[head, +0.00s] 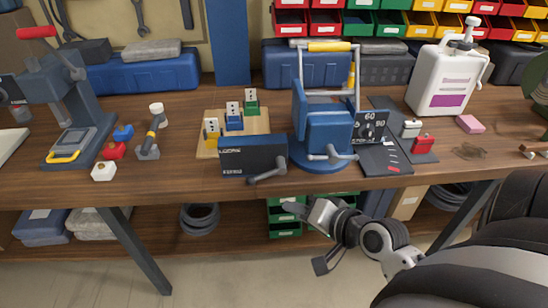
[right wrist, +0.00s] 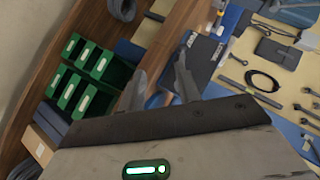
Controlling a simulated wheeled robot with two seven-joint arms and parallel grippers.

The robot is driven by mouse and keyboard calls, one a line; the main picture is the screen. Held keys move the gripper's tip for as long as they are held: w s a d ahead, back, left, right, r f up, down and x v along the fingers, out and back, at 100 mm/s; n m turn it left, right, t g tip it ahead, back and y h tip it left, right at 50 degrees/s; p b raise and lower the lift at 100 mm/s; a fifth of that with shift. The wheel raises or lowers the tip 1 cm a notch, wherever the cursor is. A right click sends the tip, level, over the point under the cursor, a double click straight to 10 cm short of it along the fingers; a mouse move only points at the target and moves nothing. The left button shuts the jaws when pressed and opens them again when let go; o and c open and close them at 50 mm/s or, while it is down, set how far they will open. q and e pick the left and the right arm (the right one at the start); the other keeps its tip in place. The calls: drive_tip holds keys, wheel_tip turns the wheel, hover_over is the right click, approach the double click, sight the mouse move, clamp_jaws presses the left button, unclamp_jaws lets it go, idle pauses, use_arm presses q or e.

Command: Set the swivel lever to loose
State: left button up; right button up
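A dark box with a blue top and white lettering (head: 252,158), probably "LOOSE" but too small to read surely, stands at the bench's front edge. A grey lever (head: 268,175) sticks out low on its front, angled down-left. Behind and right of it, a blue vise (head: 328,135) on a round base carries another grey lever (head: 332,154) at its front. Which one is the swivel lever I cannot tell. My right gripper (head: 306,237) is below and in front of the bench edge, apart from both levers. Its fingers are open and empty in the right wrist view (right wrist: 160,70).
A wooden board with coloured blocks (head: 262,126) lies behind the box. A dark plate with a dial (head: 370,128) is right of the vise. Green drawers (head: 285,218) sit on the shelf below. The bench edge (head: 190,184) lies above my right gripper.

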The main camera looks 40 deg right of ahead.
sight(270, 175)
drive_tip(key=d+r+m+t, duration=0.1)
drive_tip(key=d+r+m, duration=0.3)
drive_tip(key=r, duration=0.1)
drive_tip(key=x, duration=0.5)
drive_tip(key=p+x, duration=0.1)
drive_tip(key=x, duration=0.9)
drive_tip(key=shift+w+a+p, duration=0.3)
drive_tip(key=shift+w+a, duration=0.05)
drive_tip(key=shift+a, duration=0.05)
clamp_jaws()
